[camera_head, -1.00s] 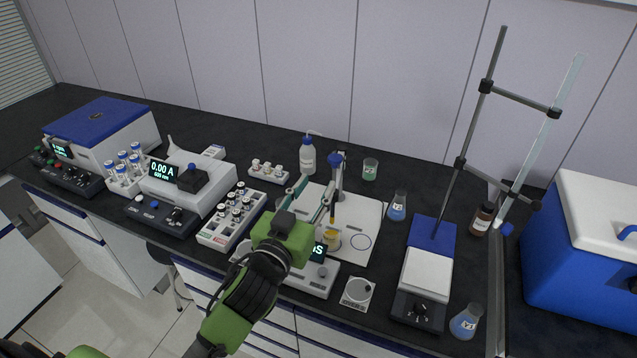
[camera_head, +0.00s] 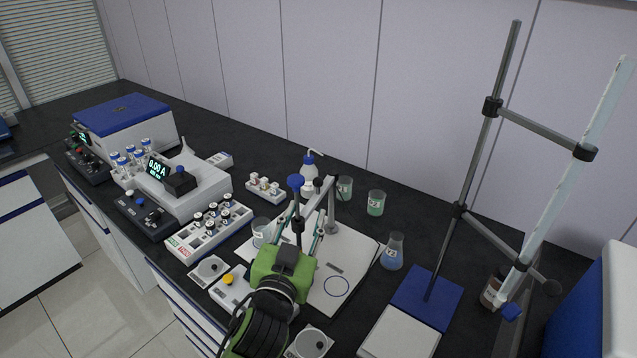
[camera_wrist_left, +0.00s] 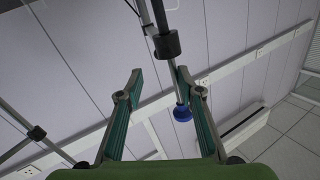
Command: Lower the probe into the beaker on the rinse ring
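The probe has a blue cap (camera_head: 296,182) and a dark stem (camera_head: 298,212), and stands upright beside a grey stand (camera_head: 331,205). My left gripper (camera_head: 302,219) is open, its teal fingers apart on either side of the stem in the picture. Whether they touch it cannot be told. In the left wrist view, the open fingers (camera_wrist_left: 160,82) show with a blue knob (camera_wrist_left: 182,113) close to the right finger. A blue-outlined ring (camera_head: 336,286) on the white board looks empty. The probe's lower end is hidden behind my gripper. My right gripper is not in view.
A clear beaker (camera_head: 262,231) stands at the board's left edge. A blue flask (camera_head: 393,252) and a green beaker (camera_head: 376,203) stand to its right and behind. A vial rack (camera_head: 210,228) is left. A tall rod stand (camera_head: 463,190) rises at right.

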